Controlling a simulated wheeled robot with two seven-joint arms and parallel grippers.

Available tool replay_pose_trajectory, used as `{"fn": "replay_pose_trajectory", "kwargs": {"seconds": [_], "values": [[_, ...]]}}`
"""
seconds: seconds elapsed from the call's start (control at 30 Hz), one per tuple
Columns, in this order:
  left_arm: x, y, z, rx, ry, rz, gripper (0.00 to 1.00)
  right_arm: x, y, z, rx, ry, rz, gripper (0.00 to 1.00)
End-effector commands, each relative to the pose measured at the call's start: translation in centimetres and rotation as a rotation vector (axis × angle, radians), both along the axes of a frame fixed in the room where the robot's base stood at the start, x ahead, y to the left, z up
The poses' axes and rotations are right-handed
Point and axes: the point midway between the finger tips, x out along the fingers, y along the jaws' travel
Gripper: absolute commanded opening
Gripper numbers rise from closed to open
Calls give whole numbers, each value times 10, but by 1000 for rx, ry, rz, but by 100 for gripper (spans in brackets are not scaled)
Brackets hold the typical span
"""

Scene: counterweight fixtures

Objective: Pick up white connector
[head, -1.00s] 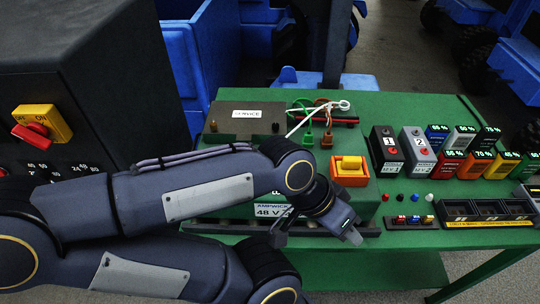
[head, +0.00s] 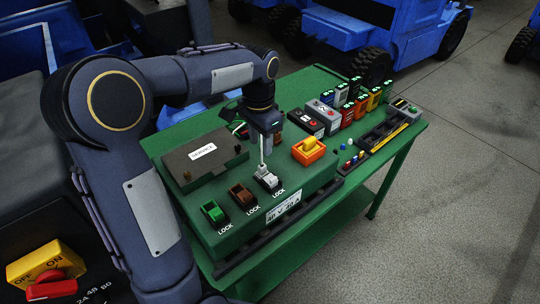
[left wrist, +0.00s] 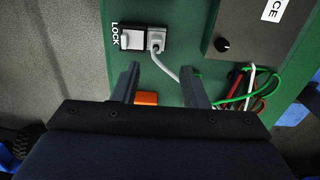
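The white connector (head: 266,177) sits in the third socket on top of the green charger box, beside a LOCK label. Its white cable rises from it toward my left gripper (head: 266,138). My left gripper points down above and behind the connector. In the left wrist view, the white connector (left wrist: 156,40) lies beyond the fingertips, next to a white latch (left wrist: 130,38). The left gripper (left wrist: 160,78) shows two spread fingers with nothing held. The cable bends toward the right finger; whether it touches is unclear. My right gripper is not in view.
Green (head: 214,211) and brown (head: 242,195) connectors sit to the left. An orange-yellow switch (head: 309,150) stands right of the white connector. A dark SERVICE cover (head: 203,158) lies behind left. Several battery packs (head: 340,105) line the green table (head: 160,142). Loose red, green cables (left wrist: 243,85) hang nearby.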

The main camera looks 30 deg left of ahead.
Motion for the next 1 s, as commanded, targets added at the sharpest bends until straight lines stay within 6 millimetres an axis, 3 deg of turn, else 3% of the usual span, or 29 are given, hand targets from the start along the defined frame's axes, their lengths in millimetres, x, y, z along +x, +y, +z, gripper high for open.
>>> {"fn": "replay_pose_trajectory", "kwargs": {"seconds": [0.6,0.9,1.0], "values": [[1,-7,-73,5,11,-6,40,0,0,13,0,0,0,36],[1,-7,-79,5,7,-6,40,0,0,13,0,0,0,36],[2,-8,-79,5,7,-6,28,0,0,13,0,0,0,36]]}}
